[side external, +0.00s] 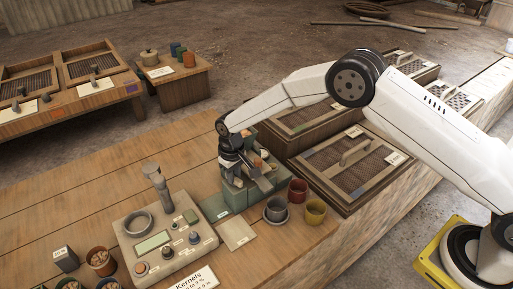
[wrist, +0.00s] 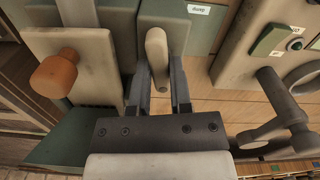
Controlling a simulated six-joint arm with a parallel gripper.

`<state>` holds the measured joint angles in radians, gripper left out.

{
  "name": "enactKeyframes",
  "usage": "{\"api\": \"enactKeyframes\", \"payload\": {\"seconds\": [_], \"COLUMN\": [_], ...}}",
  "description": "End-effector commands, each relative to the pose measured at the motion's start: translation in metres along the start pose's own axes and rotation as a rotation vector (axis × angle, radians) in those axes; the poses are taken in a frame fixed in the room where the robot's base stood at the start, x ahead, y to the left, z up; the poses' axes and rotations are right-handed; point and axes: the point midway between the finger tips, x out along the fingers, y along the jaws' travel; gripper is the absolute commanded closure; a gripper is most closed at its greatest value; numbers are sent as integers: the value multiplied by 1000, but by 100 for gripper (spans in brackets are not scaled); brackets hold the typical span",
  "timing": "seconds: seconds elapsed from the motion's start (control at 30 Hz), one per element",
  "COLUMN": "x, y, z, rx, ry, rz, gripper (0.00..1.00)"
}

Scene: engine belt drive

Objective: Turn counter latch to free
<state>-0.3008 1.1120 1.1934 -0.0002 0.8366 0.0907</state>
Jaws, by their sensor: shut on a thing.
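A beige, round-ended lever (wrist: 157,48), which looks like the counter latch, stands out from a grey-green housing (wrist: 176,28) in the wrist view. My gripper (wrist: 158,82) has one finger on each side of the lever and is shut on it. In the side external view my gripper (side external: 262,178) reaches down over the green box-like machine (side external: 238,197) on the bench. The gripper and wrist hide most of the latch there. Which position the latch is in, I cannot tell.
An orange knob (wrist: 57,76) on a beige plate is left of my gripper in the wrist view. A control panel (side external: 165,235) with a raised lever stands left of the machine.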

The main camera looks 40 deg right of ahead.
Motion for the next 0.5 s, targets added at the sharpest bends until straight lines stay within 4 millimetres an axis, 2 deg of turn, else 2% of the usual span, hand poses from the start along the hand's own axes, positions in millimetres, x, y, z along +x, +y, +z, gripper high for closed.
{"api": "enactKeyframes", "payload": {"seconds": [0.2,0.5], "x": [1,1], "y": [0,0], "z": [0,0], "rx": [139,221], "ry": [1,1], "rz": [0,0], "gripper": [100,100]}}
